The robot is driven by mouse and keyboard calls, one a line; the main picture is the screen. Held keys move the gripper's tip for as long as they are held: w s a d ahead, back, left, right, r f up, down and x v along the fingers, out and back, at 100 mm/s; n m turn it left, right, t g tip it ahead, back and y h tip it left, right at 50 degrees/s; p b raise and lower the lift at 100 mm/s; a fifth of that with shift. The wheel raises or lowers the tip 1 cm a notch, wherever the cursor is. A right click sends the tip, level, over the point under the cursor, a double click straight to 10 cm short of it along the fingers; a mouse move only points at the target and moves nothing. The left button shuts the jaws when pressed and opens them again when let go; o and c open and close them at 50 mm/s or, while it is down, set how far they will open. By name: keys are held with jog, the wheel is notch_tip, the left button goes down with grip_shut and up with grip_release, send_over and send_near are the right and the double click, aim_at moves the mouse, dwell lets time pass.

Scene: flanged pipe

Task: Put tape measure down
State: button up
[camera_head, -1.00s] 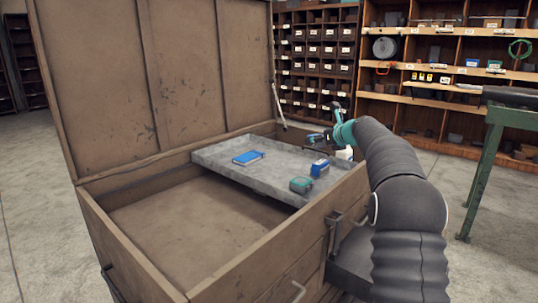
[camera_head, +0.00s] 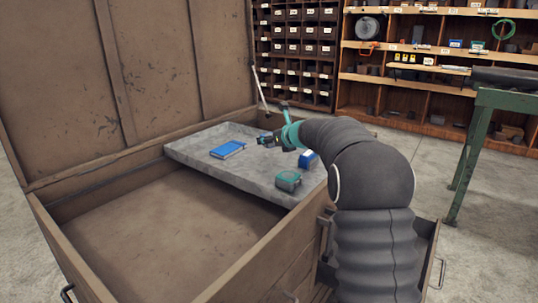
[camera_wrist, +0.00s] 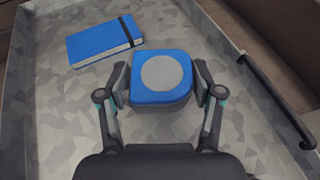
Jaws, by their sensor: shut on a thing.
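The tape measure (camera_wrist: 162,77) is a blue, rounded square block with a grey disc on top, seen in the wrist view. My gripper (camera_wrist: 163,84) has one finger on each side of it and is shut on it. In the head view my gripper (camera_head: 266,139) is low over the far part of the grey tray (camera_head: 205,145), just right of the blue notebook (camera_head: 228,149). The tape measure shows there only as a small dark blue patch. I cannot tell whether it touches the tray. The notebook (camera_wrist: 104,41) also lies at the upper left in the wrist view.
A teal-topped item (camera_head: 287,180) and another blue item (camera_head: 308,158) stand near the tray's right side, close to my arm. A black handle (camera_wrist: 275,98) runs along the right in the wrist view. The wooden chest (camera_head: 150,215) has an open lid; its left compartment looks empty.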

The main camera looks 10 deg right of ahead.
aim_at(269, 158)
jog(key=shift+s+a+f, duration=0.15)
jog(key=shift+a+f, duration=0.25)
jog(key=shift+a, duration=0.05)
jog(key=shift+f+b, duration=0.75)
jog(key=shift+f, duration=1.1)
jog(key=shift+f, duration=0.1)
jog(key=shift+f, duration=0.15)
jog(key=o, duration=1.4)
jog(key=shift+c, duration=0.2)
